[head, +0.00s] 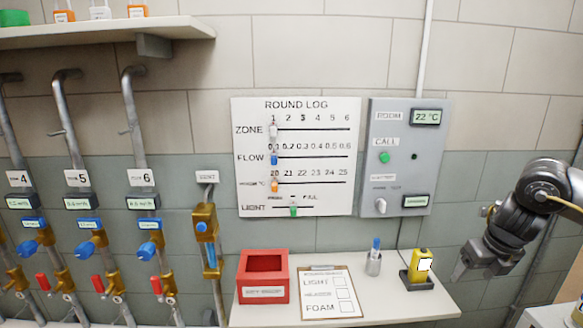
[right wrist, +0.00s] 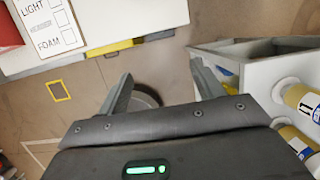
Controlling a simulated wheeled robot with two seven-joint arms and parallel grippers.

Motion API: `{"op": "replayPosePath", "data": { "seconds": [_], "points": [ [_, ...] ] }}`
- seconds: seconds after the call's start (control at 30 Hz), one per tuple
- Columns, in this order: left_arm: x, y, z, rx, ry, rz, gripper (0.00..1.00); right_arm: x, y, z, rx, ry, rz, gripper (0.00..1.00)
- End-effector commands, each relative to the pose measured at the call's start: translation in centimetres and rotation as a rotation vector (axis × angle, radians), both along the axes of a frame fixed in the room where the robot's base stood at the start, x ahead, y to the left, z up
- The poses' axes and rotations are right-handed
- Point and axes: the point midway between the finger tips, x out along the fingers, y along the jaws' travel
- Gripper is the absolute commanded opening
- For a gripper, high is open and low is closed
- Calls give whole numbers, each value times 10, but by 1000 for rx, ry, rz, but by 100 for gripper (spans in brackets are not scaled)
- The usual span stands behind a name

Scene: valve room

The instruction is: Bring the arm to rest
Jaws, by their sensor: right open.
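My right gripper (head: 462,272) hangs at the right of the head view, beside the right end of the small white shelf and near the yellow device. In the right wrist view its two fingers (right wrist: 162,92) stand apart with nothing between them, above the brown floor. My right arm (head: 540,195) comes in from the right edge, bent downward. My left gripper does not show in either view.
The small shelf (head: 400,308) holds a red box (head: 263,288), a clipboard (head: 329,283), a pen cup (head: 373,264) and a yellow device (head: 420,267). A Round Log board (head: 330,180) and a grey panel (head: 385,165) hang above. A grey-walled bin (right wrist: 270,52) stands right in the wrist view.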

Motion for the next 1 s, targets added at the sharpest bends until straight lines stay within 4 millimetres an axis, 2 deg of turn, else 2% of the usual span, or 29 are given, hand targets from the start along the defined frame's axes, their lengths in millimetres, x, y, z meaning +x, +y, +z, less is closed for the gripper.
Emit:
{"op": "replayPosePath", "data": {
  "seconds": [0.07, 0.37, 0.57, 0.67, 0.77, 0.9, 1.0],
  "points": [
    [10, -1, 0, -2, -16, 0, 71, 2, 5, -4, 1, -2, 8, 67],
    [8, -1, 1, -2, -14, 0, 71, 22, 55, -32, 34, -52, 58, 67],
    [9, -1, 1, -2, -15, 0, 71, 32, 108, -61, 99, -104, 86, 67],
    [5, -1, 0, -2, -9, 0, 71, 33, 144, -80, 157, -133, 94, 67],
    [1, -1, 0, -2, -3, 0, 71, 30, 192, -101, 248, -166, 89, 67],
    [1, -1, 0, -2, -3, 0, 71, 12, 278, -130, 461, -210, 16, 67],
    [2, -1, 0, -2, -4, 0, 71, -7, 332, -140, 644, -222, -105, 67]
  ]
}}
